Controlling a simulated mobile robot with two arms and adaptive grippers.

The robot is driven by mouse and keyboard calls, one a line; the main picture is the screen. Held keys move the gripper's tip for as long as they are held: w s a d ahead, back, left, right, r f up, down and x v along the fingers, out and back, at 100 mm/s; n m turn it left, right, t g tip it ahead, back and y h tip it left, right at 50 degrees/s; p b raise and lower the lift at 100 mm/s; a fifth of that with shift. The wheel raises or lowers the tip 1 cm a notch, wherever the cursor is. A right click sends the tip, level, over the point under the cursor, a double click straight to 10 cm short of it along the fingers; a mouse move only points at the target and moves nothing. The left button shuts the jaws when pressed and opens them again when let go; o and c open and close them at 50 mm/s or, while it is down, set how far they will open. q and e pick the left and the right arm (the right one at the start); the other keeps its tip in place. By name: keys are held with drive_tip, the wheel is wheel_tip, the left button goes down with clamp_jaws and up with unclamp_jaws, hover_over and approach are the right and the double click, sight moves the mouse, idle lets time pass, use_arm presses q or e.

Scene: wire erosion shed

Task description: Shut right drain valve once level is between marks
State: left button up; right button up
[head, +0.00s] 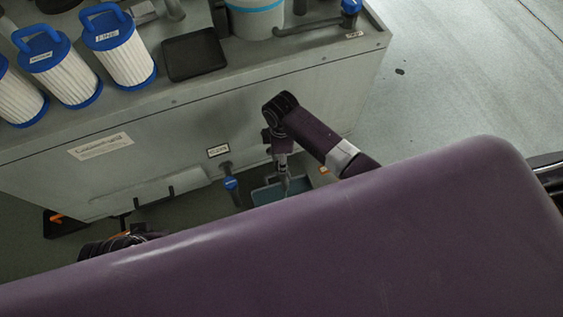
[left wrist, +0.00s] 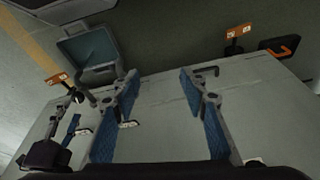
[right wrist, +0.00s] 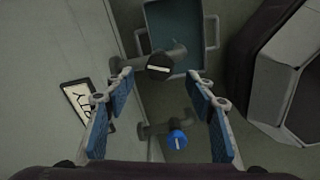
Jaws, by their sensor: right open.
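In the right wrist view, a black-capped drain valve (right wrist: 158,67) with a white line on its cap sticks out from the cabinet, partly over a bin. A blue-capped valve (right wrist: 177,140) sits lower; it also shows in the head view (head: 231,184), left of my right gripper. My right gripper (right wrist: 160,92) is open and empty, its fingers apart with the black cap just beyond and between their tips. In the head view it (head: 283,172) points down beside the cabinet front. My left gripper (left wrist: 158,76) is open and empty near the cabinet. No level or marks are readable.
The grey-blue bin (right wrist: 208,33) stands on the floor by the cabinet (head: 185,105). White filters with blue ends (head: 122,55) and a black tray (head: 194,56) sit on top. An orange-and-black item (left wrist: 280,47) is on the left wrist view's right. Floor at the right is open.

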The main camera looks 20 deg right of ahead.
wheel_tip(320, 180, down, 4)
drive_tip(key=shift+r+b, duration=0.25)
drive_tip(key=shift+b, duration=0.3)
drive_tip(key=shift+f, duration=0.7)
drive_tip(key=c, duration=1.2)
drive_tip(key=shift+o, duration=0.2)
